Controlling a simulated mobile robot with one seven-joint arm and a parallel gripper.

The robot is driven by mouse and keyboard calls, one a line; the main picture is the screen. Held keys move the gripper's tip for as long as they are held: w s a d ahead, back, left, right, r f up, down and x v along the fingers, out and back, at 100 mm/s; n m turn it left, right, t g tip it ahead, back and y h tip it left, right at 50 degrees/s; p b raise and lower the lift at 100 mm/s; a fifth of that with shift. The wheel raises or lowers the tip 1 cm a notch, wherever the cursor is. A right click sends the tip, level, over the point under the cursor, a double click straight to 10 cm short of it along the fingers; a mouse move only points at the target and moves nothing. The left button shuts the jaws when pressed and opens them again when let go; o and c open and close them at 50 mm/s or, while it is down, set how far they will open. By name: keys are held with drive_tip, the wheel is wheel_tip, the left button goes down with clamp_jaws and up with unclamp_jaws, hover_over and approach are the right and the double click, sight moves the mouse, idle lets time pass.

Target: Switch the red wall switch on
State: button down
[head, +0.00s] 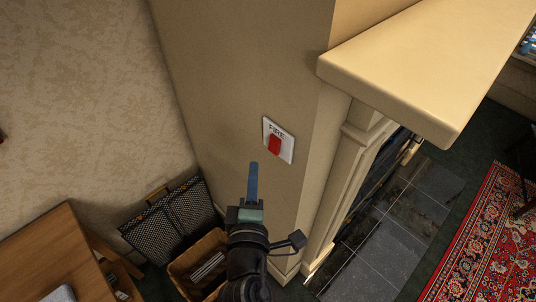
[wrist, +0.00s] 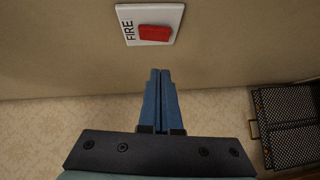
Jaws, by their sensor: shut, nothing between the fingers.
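The red wall switch (head: 275,145) is a red rocker on a white plate (head: 285,152) marked "FIRE", fixed to the beige wall beside the mantel. In the wrist view the red rocker (wrist: 154,33) and its plate (wrist: 130,13) are at the top, beyond my fingertips. My gripper (head: 253,165) is shut and empty, its blue fingers together, just below and left of the switch in the head view. In the wrist view my gripper (wrist: 160,71) shows a gap between its tips and the plate. Nothing hides the rocker.
A cream mantel shelf (head: 430,60) juts out at the right, above a slate hearth (head: 385,245). A black mesh screen (head: 168,225) and a wicker basket (head: 190,262) stand low at the left. A wooden table (head: 45,250) is at lower left. The wall around the switch is bare.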

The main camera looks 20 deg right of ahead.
sight(269, 147)
drive_tip(key=w+d, duration=0.1)
drive_tip(key=w+d+p, duration=0.1)
drive_tip(key=d, duration=0.1)
drive_tip(key=w+d+p, duration=0.1)
drive_tip(key=shift+d+f, duration=0.25)
drive_tip(key=shift+f, duration=0.15)
